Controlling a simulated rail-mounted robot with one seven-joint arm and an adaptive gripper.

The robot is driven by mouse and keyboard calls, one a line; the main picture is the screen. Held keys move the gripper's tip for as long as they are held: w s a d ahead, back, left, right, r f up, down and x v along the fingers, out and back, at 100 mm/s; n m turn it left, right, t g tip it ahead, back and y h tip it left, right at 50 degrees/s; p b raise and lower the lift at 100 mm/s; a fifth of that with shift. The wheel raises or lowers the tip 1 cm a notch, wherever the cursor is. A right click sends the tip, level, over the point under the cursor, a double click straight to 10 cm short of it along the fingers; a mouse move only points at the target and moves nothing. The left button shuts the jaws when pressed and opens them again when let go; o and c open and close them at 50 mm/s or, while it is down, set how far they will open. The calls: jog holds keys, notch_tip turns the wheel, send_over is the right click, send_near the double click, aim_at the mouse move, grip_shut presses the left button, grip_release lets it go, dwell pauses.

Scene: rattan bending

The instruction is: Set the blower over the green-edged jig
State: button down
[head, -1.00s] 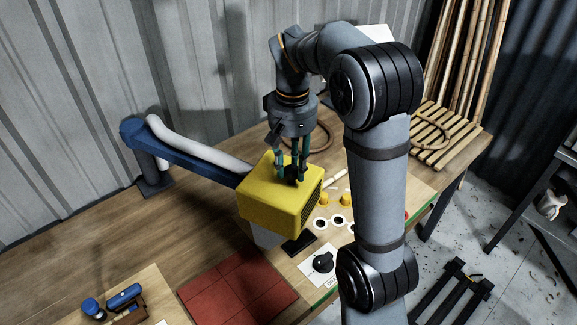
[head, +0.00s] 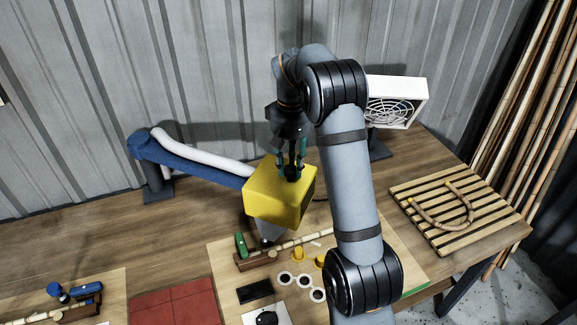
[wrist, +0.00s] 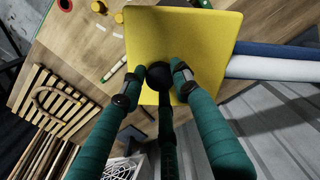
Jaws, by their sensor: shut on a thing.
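The blower (head: 280,198) is a yellow box with a grey nozzle underneath, hung on a blue swing arm (head: 200,162). My gripper (head: 291,172) is shut on the black knob on its top; the wrist view shows the fingers around this knob (wrist: 159,76) and the yellow top (wrist: 215,35). The green-edged jig is a pale board (head: 225,262) with a green strip along its right front edge (head: 415,290). On it are a green clamp (head: 241,244) and a brown block (head: 256,262) with a cane. The nozzle hangs near the block's back; its exact height is unclear.
A white hose (head: 205,150) runs along the swing arm. Red tiles (head: 172,303) lie left of the board, and a second jig with blue clamps (head: 75,295) lies further left. A white fan (head: 395,103) and a slatted rack (head: 455,210) stand to the right.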

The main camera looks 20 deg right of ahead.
jog(key=shift+w+d, duration=0.15)
jog(key=shift+d, duration=0.1)
jog(key=shift+a, duration=0.1)
jog(key=c, duration=1.3)
grip_release()
jog(key=shift+r, duration=0.1)
notch_tip(320, 180, up, 12)
jog(key=shift+f, duration=0.1)
